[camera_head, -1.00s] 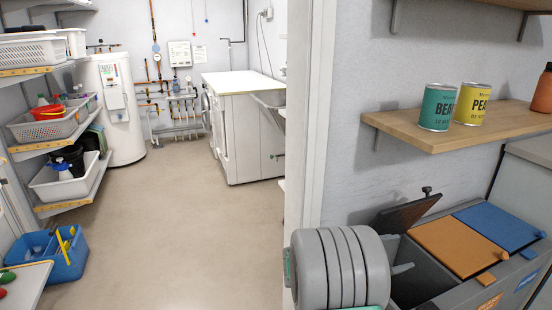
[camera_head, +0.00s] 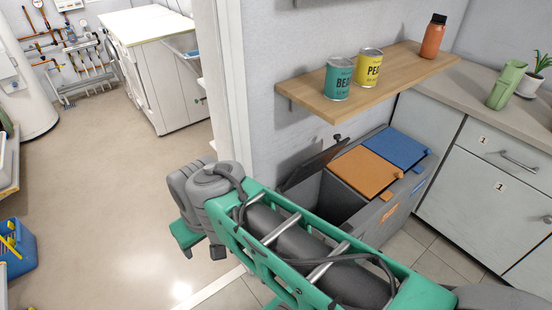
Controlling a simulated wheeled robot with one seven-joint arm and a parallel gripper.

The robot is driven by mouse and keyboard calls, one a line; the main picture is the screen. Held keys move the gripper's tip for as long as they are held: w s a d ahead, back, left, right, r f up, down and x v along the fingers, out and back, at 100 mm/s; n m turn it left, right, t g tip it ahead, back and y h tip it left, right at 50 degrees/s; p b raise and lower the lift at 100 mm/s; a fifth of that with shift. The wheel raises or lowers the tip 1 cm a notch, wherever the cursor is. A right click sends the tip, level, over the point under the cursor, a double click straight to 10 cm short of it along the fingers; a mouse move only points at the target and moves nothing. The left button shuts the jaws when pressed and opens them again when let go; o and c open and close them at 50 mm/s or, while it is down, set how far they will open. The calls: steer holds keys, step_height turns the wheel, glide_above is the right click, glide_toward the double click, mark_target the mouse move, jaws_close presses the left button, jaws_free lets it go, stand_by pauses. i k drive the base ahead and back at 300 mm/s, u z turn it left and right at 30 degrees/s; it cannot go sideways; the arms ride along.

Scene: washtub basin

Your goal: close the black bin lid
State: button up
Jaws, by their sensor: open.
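The black bin lid (camera_head: 315,163) stands open, tilted up towards the wall, with a dark knob or catch at its upper end. Below it, the black bin's opening (camera_head: 340,200) shows a dark inside, partly hidden behind my green arm. My arm reaches from the lower right to the left across the front of the bin. No gripper fingers can be made out. My arm and the lid look apart in the picture.
Beside it, the orange lid (camera_head: 366,172) and blue lid (camera_head: 398,149) are shut. A wooden shelf (camera_head: 400,80) above holds a teal can (camera_head: 339,80), a yellow can (camera_head: 368,69) and an orange bottle (camera_head: 433,37). A doorway edge (camera_head: 222,90) stands left; open floor lies beyond.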

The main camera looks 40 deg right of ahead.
mark_target(312, 167)
steer(key=z, duration=4.35)
steer(key=k, duration=1.55)
steer(key=u, duration=1.7)
steer(key=i, duration=1)
steer(key=u, duration=0.45)
steer(key=k, duration=0.15)
steer(key=z, duration=0.1)
